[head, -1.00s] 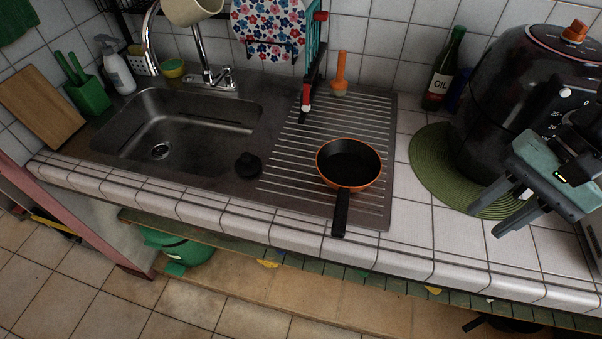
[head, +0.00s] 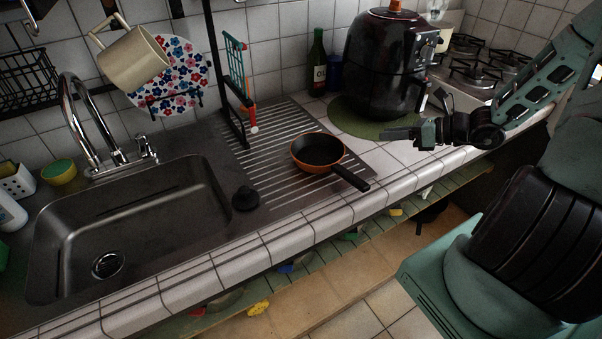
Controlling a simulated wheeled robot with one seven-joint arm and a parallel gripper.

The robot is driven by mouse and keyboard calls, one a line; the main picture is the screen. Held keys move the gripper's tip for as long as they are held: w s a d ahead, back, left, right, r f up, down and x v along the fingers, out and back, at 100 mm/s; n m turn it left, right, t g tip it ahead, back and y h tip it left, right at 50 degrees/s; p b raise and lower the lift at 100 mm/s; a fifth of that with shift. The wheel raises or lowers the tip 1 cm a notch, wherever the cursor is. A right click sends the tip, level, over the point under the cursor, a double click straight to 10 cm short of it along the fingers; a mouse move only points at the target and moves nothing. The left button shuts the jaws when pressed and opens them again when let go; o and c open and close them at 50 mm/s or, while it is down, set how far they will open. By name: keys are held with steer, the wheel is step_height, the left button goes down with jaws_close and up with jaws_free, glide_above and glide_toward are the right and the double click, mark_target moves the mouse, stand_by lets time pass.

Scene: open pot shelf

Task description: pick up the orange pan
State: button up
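The orange pan (head: 318,154) has a dark inside and a black handle. It sits on the ribbed steel drainboard to the right of the sink, its handle pointing to the lower right over the tiled counter edge. My gripper (head: 384,134) is to the right of the pan, apart from it, above the counter near the green mat. Its fingers point left toward the pan. It is seen side-on, so I cannot tell how far the fingers are apart. Nothing shows between them.
A steel sink (head: 125,230) is at the left, with a black stopper (head: 245,198) beside it. A dark air fryer (head: 388,65) stands on a green mat (head: 345,118) behind my gripper. A rack post (head: 222,75) rises behind the pan. An oil bottle (head: 317,62) stands at the back.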

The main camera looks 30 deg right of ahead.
steer(key=p, duration=0.3)
glide_toward(334, 137)
steer(key=shift+m, duration=0.3)
steer(key=x, duration=0.4)
steer(key=shift+w+a+f, duration=0.15)
steer(key=shift+w+f, duration=0.05)
steer(key=shift+w, duration=0.15)
steer(key=p+x, duration=0.2)
steer(key=x, duration=0.2)
steer(key=shift+w+a, duration=0.2)
steer(key=shift+w, duration=0.05)
steer(key=shift+w+a+f, duration=0.15)
steer(key=shift+w+f, duration=0.1)
steer(key=shift+w, duration=0.05)
jaws_close()
